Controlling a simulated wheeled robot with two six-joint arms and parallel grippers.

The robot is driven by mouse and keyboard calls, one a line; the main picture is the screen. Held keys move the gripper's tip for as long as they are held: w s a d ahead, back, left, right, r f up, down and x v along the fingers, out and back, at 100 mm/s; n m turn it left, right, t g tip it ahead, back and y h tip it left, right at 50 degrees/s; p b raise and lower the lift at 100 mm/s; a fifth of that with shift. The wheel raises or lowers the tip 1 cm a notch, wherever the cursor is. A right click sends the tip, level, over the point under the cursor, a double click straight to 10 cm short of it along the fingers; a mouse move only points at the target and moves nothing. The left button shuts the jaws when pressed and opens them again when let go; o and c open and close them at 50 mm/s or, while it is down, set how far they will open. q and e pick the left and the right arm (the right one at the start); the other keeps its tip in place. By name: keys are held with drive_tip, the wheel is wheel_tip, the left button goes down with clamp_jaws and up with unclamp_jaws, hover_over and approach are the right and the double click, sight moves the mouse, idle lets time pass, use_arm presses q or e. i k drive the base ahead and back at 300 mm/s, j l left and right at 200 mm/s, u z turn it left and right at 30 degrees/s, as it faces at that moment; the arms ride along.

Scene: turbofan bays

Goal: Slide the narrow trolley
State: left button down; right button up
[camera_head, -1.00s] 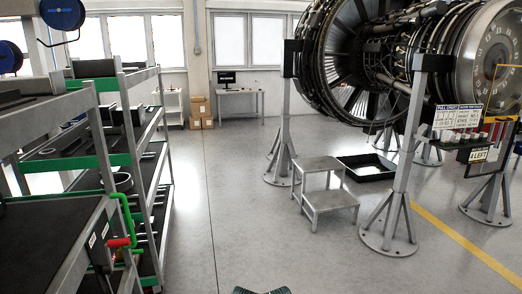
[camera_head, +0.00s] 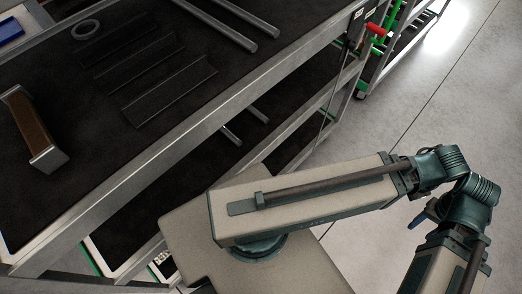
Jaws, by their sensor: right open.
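A grey-framed trolley or rack (camera_head: 170,150) with dark shelves fills the left and upper part of the head view. Behind it at the upper right stands a second grey frame with dark and green parts (camera_head: 400,45). A red grip on a green bar (camera_head: 377,29) shows at the near rack's far corner. I cannot tell which one is the narrow trolley. My right arm lies folded in front, beige with teal joints, beside the near rack. Its gripper is open and empty, its fingers hard to make out. My left gripper is out of view.
The near rack's top shelf holds a brown and silver bracket (camera_head: 34,130), a grey ring (camera_head: 85,29), dark flat plates (camera_head: 170,80) and grey bars (camera_head: 218,22). Grey floor (camera_head: 440,90) is clear to the right, with a dark seam line.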

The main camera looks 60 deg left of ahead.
sight(115, 115)
drive_tip(key=k+l+u, duration=0.15)
drive_tip(key=k+l, duration=0.25)
drive_tip(key=u, duration=1.8)
